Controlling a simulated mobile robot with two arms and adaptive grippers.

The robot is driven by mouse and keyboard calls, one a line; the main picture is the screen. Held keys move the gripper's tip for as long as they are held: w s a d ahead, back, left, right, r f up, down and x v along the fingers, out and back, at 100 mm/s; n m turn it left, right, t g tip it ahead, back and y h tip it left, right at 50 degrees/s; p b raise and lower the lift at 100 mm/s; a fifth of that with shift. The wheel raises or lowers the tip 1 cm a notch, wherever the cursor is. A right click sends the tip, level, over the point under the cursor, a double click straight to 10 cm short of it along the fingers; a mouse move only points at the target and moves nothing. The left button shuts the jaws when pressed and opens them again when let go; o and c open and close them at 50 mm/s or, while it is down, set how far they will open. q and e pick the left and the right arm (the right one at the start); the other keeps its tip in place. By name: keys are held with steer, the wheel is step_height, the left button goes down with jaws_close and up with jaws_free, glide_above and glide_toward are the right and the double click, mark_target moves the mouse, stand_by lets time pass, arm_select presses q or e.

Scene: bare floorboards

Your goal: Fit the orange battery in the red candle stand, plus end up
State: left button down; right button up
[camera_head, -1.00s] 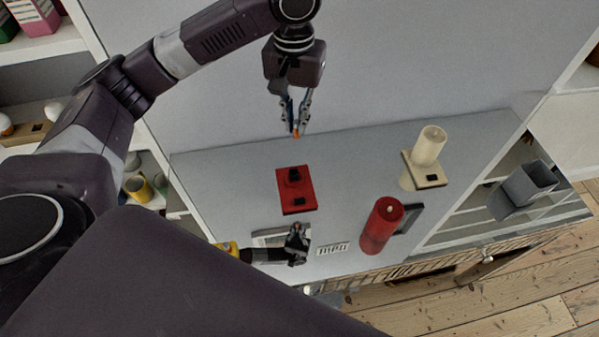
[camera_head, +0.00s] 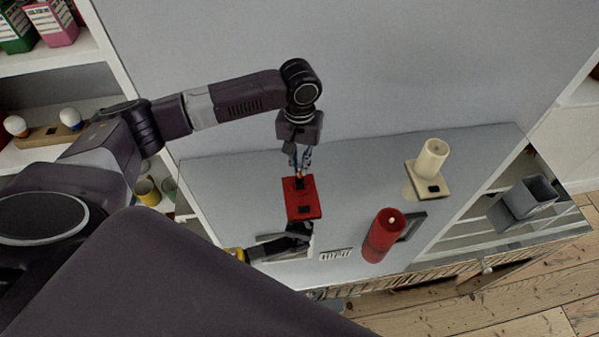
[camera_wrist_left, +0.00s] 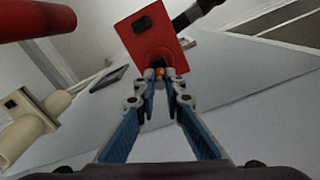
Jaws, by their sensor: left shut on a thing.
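The red candle stand (camera_head: 303,204) lies on the grey top, a flat red base with a dark socket at its far end and a small black patch near its front. My left gripper (camera_head: 299,170) points down over the far end. It is shut on the orange battery (camera_wrist_left: 158,73), of which only a small orange tip shows between the fingers. In the left wrist view the gripper (camera_wrist_left: 160,80) and battery are at the stand's edge beside the dark socket; I cannot tell whether the battery touches it. The battery's plus end cannot be made out. My right gripper is not seen.
A black and yellow tool-like thing (camera_head: 272,246) lies close to the stand's front edge. A red candle (camera_head: 383,235) stands to the right, and a cream candle on a cream stand (camera_head: 428,168) farther back. A grey box (camera_head: 522,203) is at far right.

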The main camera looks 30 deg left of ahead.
mark_target(299, 178)
arm_select(q)
steer(key=shift+f+p, duration=0.3)
steer(key=shift+f, duration=2)
steer(key=shift+f, duration=0.1)
steer(key=shift+s+f, duration=0.15)
steer(key=shift+f, duration=0.05)
steer(key=c, duration=2.1)
jaws_free()
steer(key=shift+s+f, duration=0.15)
steer(key=shift+o, duration=0.4)
steer(key=shift+f, duration=0.15)
